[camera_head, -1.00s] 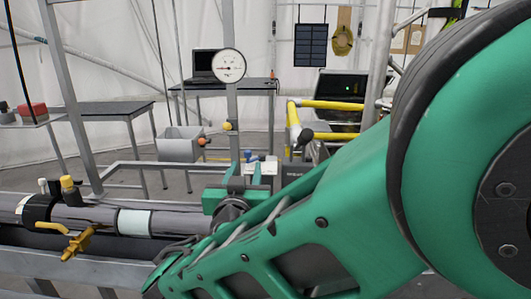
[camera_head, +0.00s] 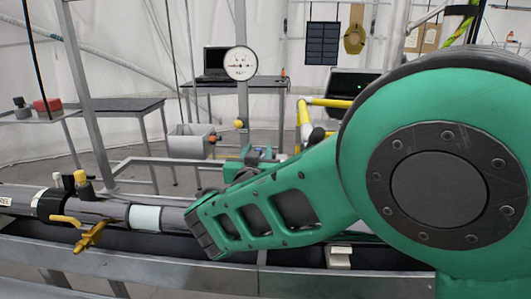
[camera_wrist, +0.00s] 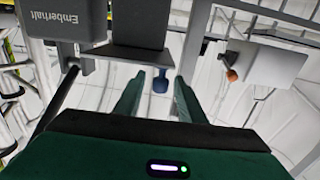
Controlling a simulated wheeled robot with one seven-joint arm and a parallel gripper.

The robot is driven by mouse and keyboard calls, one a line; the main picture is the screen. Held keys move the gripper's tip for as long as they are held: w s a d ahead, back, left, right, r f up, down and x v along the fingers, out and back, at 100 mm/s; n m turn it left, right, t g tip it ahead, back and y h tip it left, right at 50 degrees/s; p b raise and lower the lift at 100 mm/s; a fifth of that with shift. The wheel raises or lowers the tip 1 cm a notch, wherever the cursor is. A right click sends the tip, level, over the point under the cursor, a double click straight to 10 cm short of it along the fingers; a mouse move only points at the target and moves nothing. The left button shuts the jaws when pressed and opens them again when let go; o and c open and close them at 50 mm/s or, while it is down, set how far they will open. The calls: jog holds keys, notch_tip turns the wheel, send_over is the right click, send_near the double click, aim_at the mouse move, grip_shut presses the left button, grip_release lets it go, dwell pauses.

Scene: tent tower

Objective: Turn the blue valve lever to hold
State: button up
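A small blue part (camera_wrist: 160,82), perhaps the blue valve lever, shows in the wrist view below a dark grey block. It appears between my gripper's two green fingers, with a visible gap on both sides. My gripper (camera_wrist: 158,88) is open and holds nothing that I can see. In the head view my gripper (camera_head: 259,154) points away, beyond the near pipe, and mostly hides what is in front of it. A bit of blue shows there, but its shape and any hold marking are not readable.
A grey box marked Emberhalt (camera_wrist: 75,22) is close at upper left in the wrist view. An orange-tipped knob (camera_wrist: 231,74) is at right. In the head view a round gauge (camera_head: 240,63) stands on a post, with a yellow rail (camera_head: 304,112) to its right.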

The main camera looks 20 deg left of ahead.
grip_shut()
jog(key=shift+d, duration=0.15)
jog(key=shift+s+d+n+g+y, duration=0.1)
jog(key=shift+d+n+g+y, duration=0.25)
jog(key=shift+n+y, duration=0.45)
jog(key=shift+s+d+n+g+y, duration=0.1)
jog(key=shift+d+n+g+y, duration=0.3)
jog(key=shift+y, duration=0.65)
jog(key=shift+d+n+g+y, duration=0.2)
jog(key=shift+n+g+y, duration=0.25)
jog(key=shift+n+y, duration=0.45)
jog(key=shift+d+n+g+y, duration=0.4)
jog(key=shift+n+g+y, duration=0.35)
jog(key=shift+y, duration=0.2)
jog(key=shift+d+n+g+y, duration=0.35)
jog(key=shift+n+g+y, duration=0.3)
jog(key=shift+g+y, duration=0.25)
jog(key=shift+d+n+g+y, duration=0.1)
jog(key=shift+n+g+y, duration=0.2)
jog(key=shift+g, duration=0.05)
jog(key=shift+d+n+g+y, duration=0.15)
jog(key=shift+n+g+y, duration=0.35)
jog(key=shift+n+g, duration=0.2)
jog(key=shift+f, duration=0.1)
